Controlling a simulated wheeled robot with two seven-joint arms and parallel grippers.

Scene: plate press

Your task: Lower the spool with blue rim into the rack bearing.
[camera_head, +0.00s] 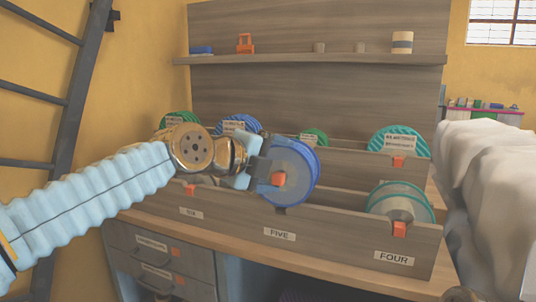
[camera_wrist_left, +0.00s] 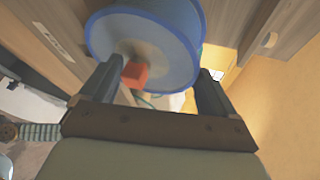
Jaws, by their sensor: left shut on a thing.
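The spool with blue rim (camera_head: 302,172) hangs upright over the front rail of the rack (camera_head: 340,238), near the label FIVE. An orange block (camera_head: 278,179) marks its hub. My left gripper (camera_head: 262,172) is shut on the spool at its hub side. In the left wrist view the spool (camera_wrist_left: 180,50) fills the top middle, with the orange block (camera_wrist_left: 134,75) between the fingers of the left gripper (camera_wrist_left: 160,75). The bearing under the spool is mostly hidden; I cannot tell whether the spool touches it.
A teal-rimmed spool (camera_head: 402,203) sits in the front row at FOUR. The back row holds a blue spool (camera_head: 240,123), a large teal spool (camera_head: 400,140) and green ones. A shelf (camera_head: 280,61) with small items is above. Pale bulky shapes (camera_head: 495,165) stand at right.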

